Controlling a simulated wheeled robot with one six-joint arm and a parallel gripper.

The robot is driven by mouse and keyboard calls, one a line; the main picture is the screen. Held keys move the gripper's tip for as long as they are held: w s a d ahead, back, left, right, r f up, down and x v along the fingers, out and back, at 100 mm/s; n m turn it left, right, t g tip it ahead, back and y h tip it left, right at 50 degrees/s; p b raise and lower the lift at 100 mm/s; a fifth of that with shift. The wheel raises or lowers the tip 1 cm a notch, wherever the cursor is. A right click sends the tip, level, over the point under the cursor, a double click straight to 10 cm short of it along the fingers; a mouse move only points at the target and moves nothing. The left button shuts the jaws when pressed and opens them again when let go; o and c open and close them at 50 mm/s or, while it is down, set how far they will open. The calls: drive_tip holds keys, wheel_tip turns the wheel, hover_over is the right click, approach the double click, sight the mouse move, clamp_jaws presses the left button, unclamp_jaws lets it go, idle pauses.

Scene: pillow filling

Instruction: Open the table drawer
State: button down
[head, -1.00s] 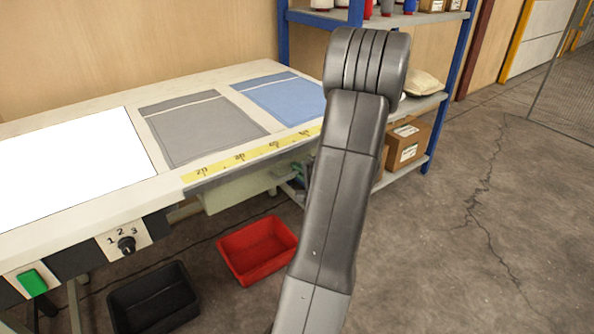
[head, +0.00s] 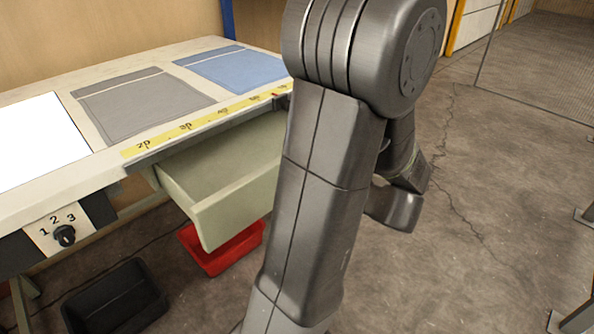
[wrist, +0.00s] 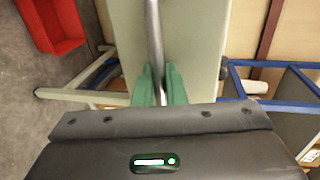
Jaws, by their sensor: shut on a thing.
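The table drawer (head: 235,200) is pale green and stands well out from under the table front, with its hollow inside in view. Its right part is hidden behind my arm in the head view. In the wrist view the pale drawer front (wrist: 197,45) fills the upper middle, with a grey metal bar handle (wrist: 154,35) running along it. My gripper (wrist: 160,86) has green fingers, one on each side of the handle, and is shut on it. The fingers are hidden behind my arm in the head view.
The table (head: 100,190) carries a grey cloth piece (head: 140,105), a blue one (head: 235,68) and a yellow ruler strip. A red bin (head: 222,258) sits on the floor beneath the drawer, a black bin (head: 115,298) to its left. The floor at right is largely clear.

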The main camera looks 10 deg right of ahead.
drive_tip(key=shift+f+v, duration=0.15)
drive_tip(key=shift+v, duration=0.6)
drive_tip(key=shift+f+v, duration=0.15)
drive_tip(key=shift+v, duration=0.55)
drive_tip(key=c, duration=1.6)
unclamp_jaws()
drive_tip(key=shift+o, duration=0.2)
drive_tip(key=shift+s+d, duration=0.1)
drive_tip(key=p+v, duration=0.2)
drive_tip(key=v, duration=1.1)
drive_tip(key=shift+s+d, duration=0.2)
drive_tip(key=shift+s, duration=0.05)
drive_tip(key=b+x, duration=0.2)
drive_tip(key=x, duration=1.2)
